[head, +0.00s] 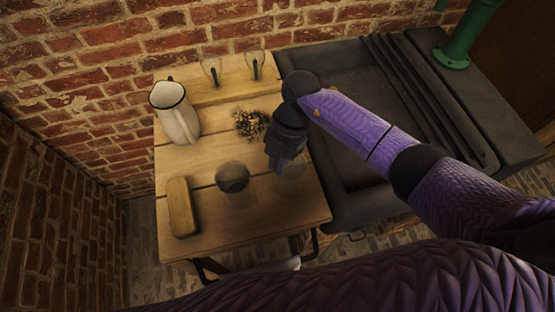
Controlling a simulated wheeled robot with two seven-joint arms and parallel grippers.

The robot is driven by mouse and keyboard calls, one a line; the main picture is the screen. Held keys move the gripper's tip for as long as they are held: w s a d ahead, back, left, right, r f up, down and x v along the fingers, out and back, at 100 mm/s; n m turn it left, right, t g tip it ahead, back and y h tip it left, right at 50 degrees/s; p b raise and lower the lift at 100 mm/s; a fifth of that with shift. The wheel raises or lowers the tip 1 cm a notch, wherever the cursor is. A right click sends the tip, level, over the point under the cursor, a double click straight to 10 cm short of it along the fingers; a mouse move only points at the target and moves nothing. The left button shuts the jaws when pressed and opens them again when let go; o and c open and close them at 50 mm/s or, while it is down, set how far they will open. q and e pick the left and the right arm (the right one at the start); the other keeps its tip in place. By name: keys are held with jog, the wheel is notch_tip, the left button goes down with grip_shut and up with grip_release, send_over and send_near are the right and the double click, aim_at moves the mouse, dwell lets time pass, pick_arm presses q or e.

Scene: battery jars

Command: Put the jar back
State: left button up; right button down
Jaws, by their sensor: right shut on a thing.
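A wooden table (203,160) stands against the brick wall. A glass jar with dark contents (233,178) stands near its front middle. My right gripper (286,163) points down over the table's right part, to the right of that jar. It is shut on a faint, clear glass jar (291,181), which shows just below the fingers. I cannot tell whether this jar touches the tabletop. Two slim glass pieces with dark parts inside (212,70) (255,65) stand on the raised back ledge. My left gripper is not in view.
A white enamel jug (175,112) stands at the table's left. A wooden block (181,207) lies at the front left. A small dark pile (251,124) lies mid-table. A dark stone sink (350,65) with a green pump (468,38) adjoins on the right.

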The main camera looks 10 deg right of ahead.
jog(key=c, duration=0.7)
grip_release()
jog(key=shift+f, duration=0.1)
jog(key=p+v, duration=0.2)
jog(key=v, duration=1)
jog(key=shift+w, duration=0.1)
